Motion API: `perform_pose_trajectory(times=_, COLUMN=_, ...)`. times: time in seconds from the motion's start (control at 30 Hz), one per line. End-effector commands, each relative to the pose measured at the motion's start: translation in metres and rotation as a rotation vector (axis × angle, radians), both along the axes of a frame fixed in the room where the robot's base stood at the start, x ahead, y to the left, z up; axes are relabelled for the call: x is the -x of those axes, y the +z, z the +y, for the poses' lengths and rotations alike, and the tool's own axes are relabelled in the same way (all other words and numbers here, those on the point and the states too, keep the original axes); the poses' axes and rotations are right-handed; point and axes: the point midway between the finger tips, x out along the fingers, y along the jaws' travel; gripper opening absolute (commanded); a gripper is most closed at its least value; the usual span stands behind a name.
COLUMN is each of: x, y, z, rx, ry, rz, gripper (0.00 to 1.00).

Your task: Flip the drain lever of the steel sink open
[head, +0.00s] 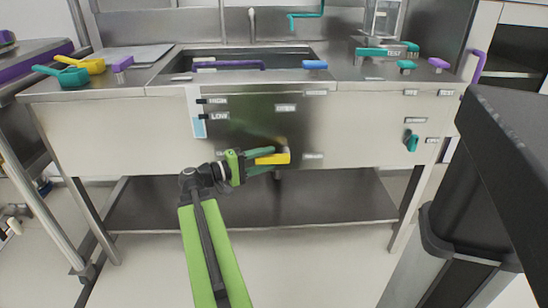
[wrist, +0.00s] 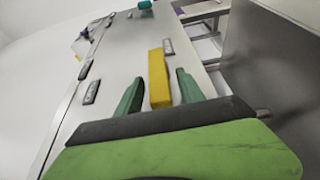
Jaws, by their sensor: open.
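The steel sink (head: 335,125) stands ahead in the head view. A yellow lever (head: 281,158), which looks like the drain lever, lies roughly level on its front panel. My gripper (head: 268,160) reaches it from the left, with its green fingers open above and below it. In the wrist view the yellow lever (wrist: 158,70) lies between the two open fingers (wrist: 160,80), with gaps visible on both sides. Small labels sit around the lever, too blurred to read.
A teal knob (head: 411,141) sits on the panel's right. A lower steel shelf (head: 330,205) runs beneath the panel. A dark column (head: 480,180) fills the right foreground.

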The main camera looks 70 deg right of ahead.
Motion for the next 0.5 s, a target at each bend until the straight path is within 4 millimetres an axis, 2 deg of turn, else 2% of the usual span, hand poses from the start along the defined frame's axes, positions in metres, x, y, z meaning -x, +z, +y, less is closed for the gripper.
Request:
perform_pose_trajectory(times=0.2, x=0.019, y=0.0, z=-0.018, rx=0.0, ry=-0.001, rz=0.0, gripper=0.45)
perform_pose_trajectory(times=0.5, x=0.021, y=0.0, z=-0.02, rx=0.0, ry=0.0, rz=0.0, gripper=0.45)
